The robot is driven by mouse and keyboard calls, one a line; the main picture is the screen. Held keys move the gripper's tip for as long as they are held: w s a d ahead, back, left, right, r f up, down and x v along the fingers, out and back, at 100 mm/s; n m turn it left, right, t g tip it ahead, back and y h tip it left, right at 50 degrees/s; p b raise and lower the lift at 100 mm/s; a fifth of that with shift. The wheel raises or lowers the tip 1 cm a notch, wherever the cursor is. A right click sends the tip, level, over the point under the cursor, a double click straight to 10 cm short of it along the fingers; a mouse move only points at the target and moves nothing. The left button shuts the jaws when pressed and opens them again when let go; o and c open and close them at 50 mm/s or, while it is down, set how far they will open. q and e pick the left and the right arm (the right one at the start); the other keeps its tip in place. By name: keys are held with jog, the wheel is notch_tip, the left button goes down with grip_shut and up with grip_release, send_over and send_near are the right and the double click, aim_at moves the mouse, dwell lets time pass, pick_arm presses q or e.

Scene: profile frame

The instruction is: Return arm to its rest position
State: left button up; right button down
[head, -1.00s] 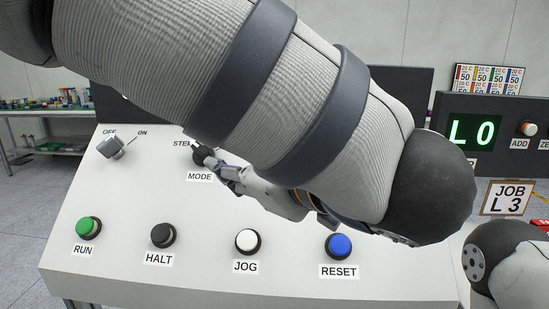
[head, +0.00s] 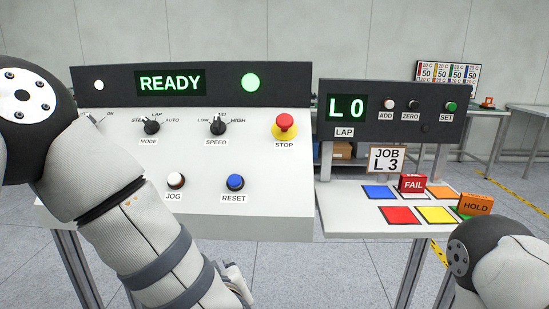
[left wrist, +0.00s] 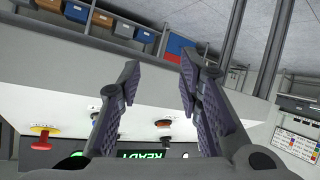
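My left arm comes in from the left of the head view and bends down in front of the control panel (head: 270,190). My left gripper (head: 236,284) is at the bottom, below the panel's front edge and partly hidden by the arm. In the left wrist view my left gripper (left wrist: 158,75) has its two fingers apart with nothing between them, and the panel lies beyond, seen upside down. Part of my right arm shows at the lower right of the head view. My right gripper is out of view.
The panel has a READY display (head: 170,83), MODE knob (head: 151,126), SPEED knob (head: 217,126), red STOP button (head: 284,126) and blue RESET button (head: 235,182). At right are an L 0 display (head: 347,108), coloured squares, a red FAIL block (head: 412,184) and an orange HOLD block (head: 475,205).

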pick_arm(q)
jog(key=s+a+f+m+g+h, duration=0.2)
jog(key=s+a+f+g, duration=0.1)
jog(key=s+f, duration=0.65)
jog(key=s+a+f+m+g+h, duration=0.1)
jog(key=s+a+f+m+g, duration=0.15)
jog(key=s+f, duration=0.65)
jog(key=s+a+f+g, duration=0.1)
jog(key=s+a+g, duration=0.1)
jog(key=s, duration=0.4)
jog(key=s+a+f+m+g, duration=0.1)
jog(key=s+f+g, duration=0.1)
jog(key=s, duration=0.5)
jog(key=s+a+f+m+g, duration=0.1)
jog(key=s+a+f+g, duration=0.1)
jog(key=s+g, duration=0.2)
jog(key=shift+s+a+f+h, duration=0.25)
jog(key=shift+s+a+h, duration=0.05)
jog(key=shift+s, duration=0.9)
